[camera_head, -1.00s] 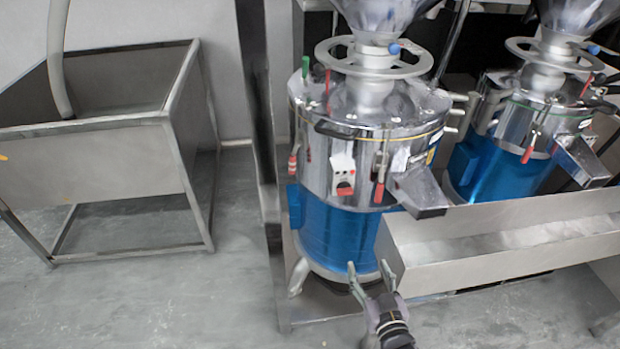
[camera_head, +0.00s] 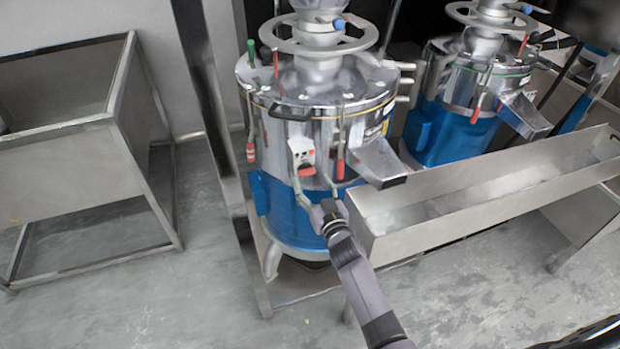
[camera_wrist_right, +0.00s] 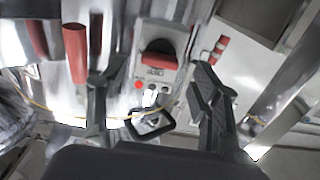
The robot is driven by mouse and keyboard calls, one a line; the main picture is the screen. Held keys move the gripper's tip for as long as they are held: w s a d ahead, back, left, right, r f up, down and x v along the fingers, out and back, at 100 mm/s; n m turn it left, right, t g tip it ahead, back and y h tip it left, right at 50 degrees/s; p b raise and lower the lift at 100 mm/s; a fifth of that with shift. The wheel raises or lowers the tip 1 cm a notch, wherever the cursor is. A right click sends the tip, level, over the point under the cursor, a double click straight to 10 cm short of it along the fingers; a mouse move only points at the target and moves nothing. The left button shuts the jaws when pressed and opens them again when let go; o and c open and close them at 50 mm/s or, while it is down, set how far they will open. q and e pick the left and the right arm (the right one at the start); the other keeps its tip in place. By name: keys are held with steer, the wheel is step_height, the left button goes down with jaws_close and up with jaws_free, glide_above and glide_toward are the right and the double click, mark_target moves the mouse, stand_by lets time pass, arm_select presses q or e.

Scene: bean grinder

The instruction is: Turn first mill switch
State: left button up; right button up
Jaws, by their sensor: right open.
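The first mill (camera_head: 318,110) is a shiny metal machine with a blue lower body (camera_head: 285,215), in the middle of the head view. Its switch (camera_head: 301,155) is a small pale box with a red knob on the mill's front. My right gripper (camera_head: 317,183) is open in front of the mill, just below the switch. In the right wrist view the switch box (camera_wrist_right: 158,60) with its red knob lies beyond the space between the open, empty fingers (camera_wrist_right: 150,78). I cannot tell whether either finger touches it. My left gripper is not in view.
A red-handled clamp (camera_head: 341,158) hangs right of the switch; its red handle (camera_wrist_right: 76,52) shows in the wrist view. A metal spout (camera_head: 378,163) and a long trough (camera_head: 480,190) are to the right. A second mill (camera_head: 465,105) stands behind.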

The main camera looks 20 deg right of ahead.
mark_target(306, 171)
steer(key=shift+w, duration=1.35)
steer(key=shift+c, duration=0.3)
steer(key=c, duration=1.1)
